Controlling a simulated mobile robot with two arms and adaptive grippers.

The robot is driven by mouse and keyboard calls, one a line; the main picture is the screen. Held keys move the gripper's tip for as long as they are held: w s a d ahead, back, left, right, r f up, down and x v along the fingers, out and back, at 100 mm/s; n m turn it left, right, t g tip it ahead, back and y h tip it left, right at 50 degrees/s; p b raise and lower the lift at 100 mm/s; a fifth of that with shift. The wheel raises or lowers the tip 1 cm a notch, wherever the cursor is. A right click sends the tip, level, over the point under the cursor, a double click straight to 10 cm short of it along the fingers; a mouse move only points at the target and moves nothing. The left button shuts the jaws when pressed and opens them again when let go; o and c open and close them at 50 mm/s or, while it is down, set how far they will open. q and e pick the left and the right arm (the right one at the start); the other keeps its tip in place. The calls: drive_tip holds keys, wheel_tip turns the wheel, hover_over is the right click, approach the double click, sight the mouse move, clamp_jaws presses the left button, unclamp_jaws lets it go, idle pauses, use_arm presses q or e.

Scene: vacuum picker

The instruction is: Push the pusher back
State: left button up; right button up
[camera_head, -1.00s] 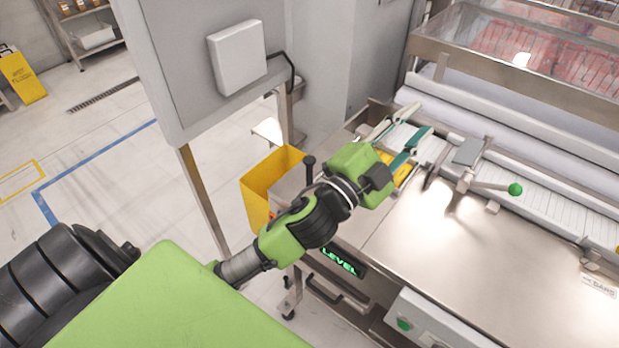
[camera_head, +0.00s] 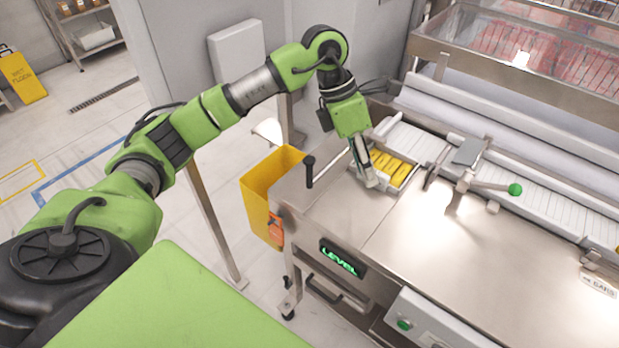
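My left gripper (camera_head: 367,178) points down at the near left side of a small metal tray (camera_head: 402,184) holding several yellow pieces (camera_head: 390,166). Its fingers look close together from this angle, so I cannot tell whether they are shut or touch the tray. No part is plainly marked as the pusher. A grey block (camera_head: 467,152) sits on the slatted white rail right of the tray, with a lever ending in a green ball (camera_head: 515,189). My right gripper is out of view.
The steel worktop (camera_head: 440,255) is clear to the right of the tray. A yellow bin (camera_head: 262,205) stands at the machine's left side. A grey cabinet (camera_head: 185,60) rises behind my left arm. A lit LEVEL display (camera_head: 341,260) is on the front.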

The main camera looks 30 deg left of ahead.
sight(309, 183)
use_arm(q)
drive_tip(key=a+r+y, duration=0.1)
drive_tip(key=a, duration=0.3)
drive_tip(key=a+n+y, duration=0.1)
drive_tip(key=a+y, duration=0.1)
drive_tip(key=a, duration=0.2)
drive_tip(key=a+r+y, duration=0.1)
drive_tip(key=a, duration=0.4)
drive_tip(key=shift+s+r+n+g+y, duration=0.3)
drive_tip(key=shift+s+r+g, duration=0.05)
drive_tip(key=shift+s+g, duration=0.05)
drive_tip(key=shift+a+f, duration=0.1)
drive_tip(key=shift+f, duration=0.1)
wheel_tip(309, 183, down, 13)
drive_tip(key=p, duration=0.3)
drive_tip(key=shift+f, duration=0.15)
clamp_jaws()
